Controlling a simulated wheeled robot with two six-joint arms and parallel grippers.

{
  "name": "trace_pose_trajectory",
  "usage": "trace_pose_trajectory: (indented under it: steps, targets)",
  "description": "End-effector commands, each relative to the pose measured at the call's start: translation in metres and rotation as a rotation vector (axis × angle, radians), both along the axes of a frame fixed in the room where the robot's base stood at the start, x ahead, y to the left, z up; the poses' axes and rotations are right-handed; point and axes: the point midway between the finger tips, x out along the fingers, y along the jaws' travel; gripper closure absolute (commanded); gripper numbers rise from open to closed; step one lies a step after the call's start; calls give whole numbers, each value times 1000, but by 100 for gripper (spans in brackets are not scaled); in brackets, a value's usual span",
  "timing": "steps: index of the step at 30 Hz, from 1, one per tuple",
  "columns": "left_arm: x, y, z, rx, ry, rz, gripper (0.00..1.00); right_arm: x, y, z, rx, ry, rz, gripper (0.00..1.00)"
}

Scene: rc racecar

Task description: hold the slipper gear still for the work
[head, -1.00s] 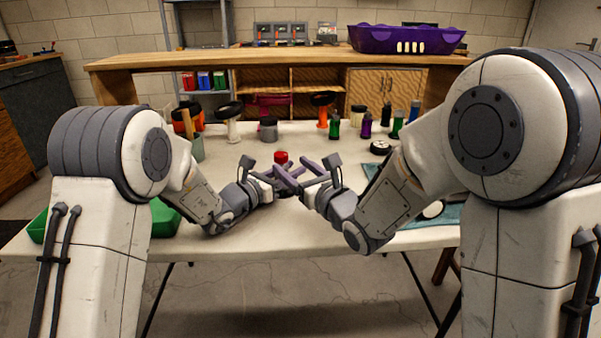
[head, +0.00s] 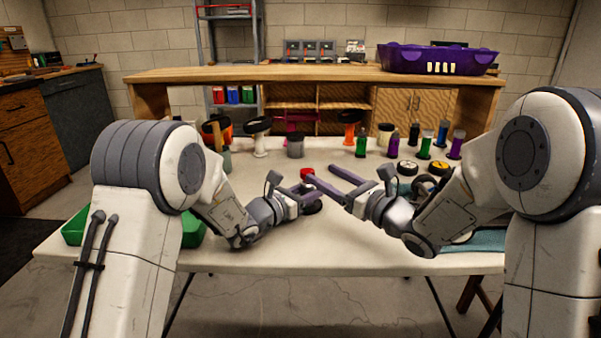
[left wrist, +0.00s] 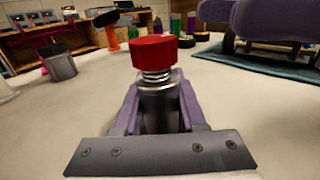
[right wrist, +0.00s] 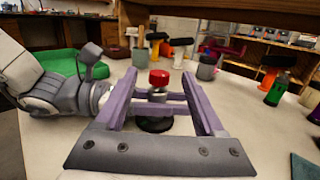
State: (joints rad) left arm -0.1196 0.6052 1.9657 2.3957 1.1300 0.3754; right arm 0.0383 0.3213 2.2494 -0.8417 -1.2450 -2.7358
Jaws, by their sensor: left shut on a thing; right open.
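The slipper gear unit stands upright, with a red cap (left wrist: 155,52) over a coiled spring and grey metal body (left wrist: 158,108). A dark round base (right wrist: 155,125) shows below it in the right wrist view. My left gripper (head: 305,190) is shut around the body below the red cap; its purple fingers lie on both sides in the left wrist view. My right gripper (head: 322,174) is open and empty just right of the unit. In the right wrist view the red cap (right wrist: 159,78) shows between its spread fingers, apart from them. The gear's teeth cannot be made out.
Several coloured bottles (head: 424,147) and dark wheels (head: 438,169) stand behind and right. A grey cup (head: 295,146) is at the back. A green tray (head: 74,229) lies at left and a teal mat (head: 485,240) at right. The front middle table is clear.

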Motion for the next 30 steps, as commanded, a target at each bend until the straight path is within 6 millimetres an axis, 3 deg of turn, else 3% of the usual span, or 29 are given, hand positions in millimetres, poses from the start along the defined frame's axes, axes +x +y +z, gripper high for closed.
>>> trace_pose_trajectory:
  steps: [9,14,30]
  targets:
    - [0,0,0,-1,-1,0,100,4,-27,-13,-38,42,225,29]
    - [0,0,0,-1,-1,0,100,5,-27,-17,-47,55,261,29]
    - [0,0,0,-1,-1,0,100,55,54,-17,-49,55,264,29]
